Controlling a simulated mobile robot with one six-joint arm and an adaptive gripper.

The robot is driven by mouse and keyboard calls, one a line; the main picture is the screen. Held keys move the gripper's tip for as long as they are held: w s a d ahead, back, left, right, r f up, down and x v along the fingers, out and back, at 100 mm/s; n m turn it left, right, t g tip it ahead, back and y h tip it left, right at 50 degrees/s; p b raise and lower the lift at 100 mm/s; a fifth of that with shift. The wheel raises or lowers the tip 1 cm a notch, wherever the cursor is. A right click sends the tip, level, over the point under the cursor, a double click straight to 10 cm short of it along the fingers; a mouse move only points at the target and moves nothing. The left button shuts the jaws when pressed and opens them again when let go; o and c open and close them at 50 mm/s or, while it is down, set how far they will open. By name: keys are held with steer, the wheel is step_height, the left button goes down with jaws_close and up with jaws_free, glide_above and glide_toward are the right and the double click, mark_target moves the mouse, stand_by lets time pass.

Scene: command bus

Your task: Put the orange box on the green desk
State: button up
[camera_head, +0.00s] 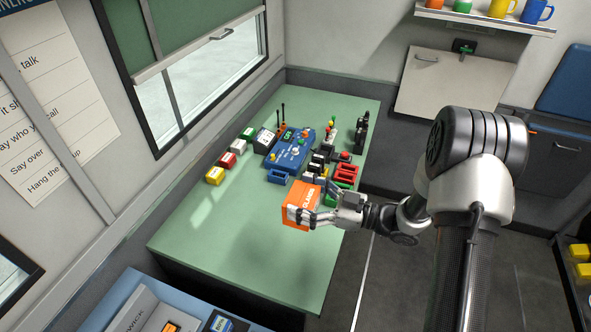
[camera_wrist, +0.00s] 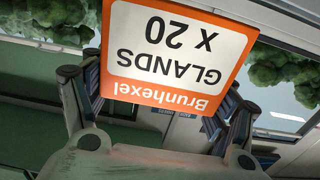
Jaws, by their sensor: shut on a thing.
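The orange box (camera_head: 297,207) has a white label and is in my gripper (camera_head: 322,204), over the right part of the green desk (camera_head: 215,244). In the wrist view the box (camera_wrist: 165,88) fills the upper middle, its label upside down, with fingers of my gripper (camera_wrist: 160,105) on both sides of it. My gripper is shut on the box. The head view does not clearly show whether the underside of the box touches the desk or hangs just above it.
A blue radio-like device (camera_head: 290,148) and several small coloured blocks stand at the desk's back. Red trays (camera_head: 345,174) lie just behind my gripper. The desk's front and left are clear. A blue surface (camera_head: 110,298) with devices is at the lower left.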

step_height(320, 180, down, 20)
steer(key=b, duration=0.6)
steer(key=shift+s+r, duration=0.1)
steer(key=shift+f, duration=0.25)
steer(key=o, duration=1.2)
steer(key=shift+r, duration=0.1)
steer(key=shift+c, duration=0.2)
